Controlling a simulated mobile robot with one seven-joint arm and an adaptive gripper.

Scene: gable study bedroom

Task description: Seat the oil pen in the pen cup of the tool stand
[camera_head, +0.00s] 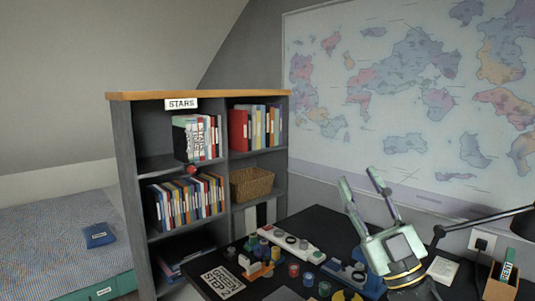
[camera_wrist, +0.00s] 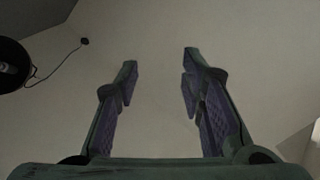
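My gripper (camera_head: 358,178) is raised above the right part of the dark desk (camera_head: 318,230), its fingers pointing up. In the wrist view my gripper (camera_wrist: 160,60) has its two fingers spread wide with nothing between them. Small things stand crowded on the desk below and left of it. A blue holder-like thing (camera_head: 347,272) is beside my arm, partly hidden by it; I cannot tell whether it is the tool stand. I cannot pick out the oil pen or the pen cup in either view.
A white tray (camera_head: 283,238), colored pots (camera_head: 294,270) and a lettered card (camera_head: 223,283) lie on the desk. A black lamp (camera_head: 480,222) and a wooden box (camera_head: 497,290) are at right. A bookcase (camera_head: 125,170) stands behind left. Space above the desk is mostly clear.

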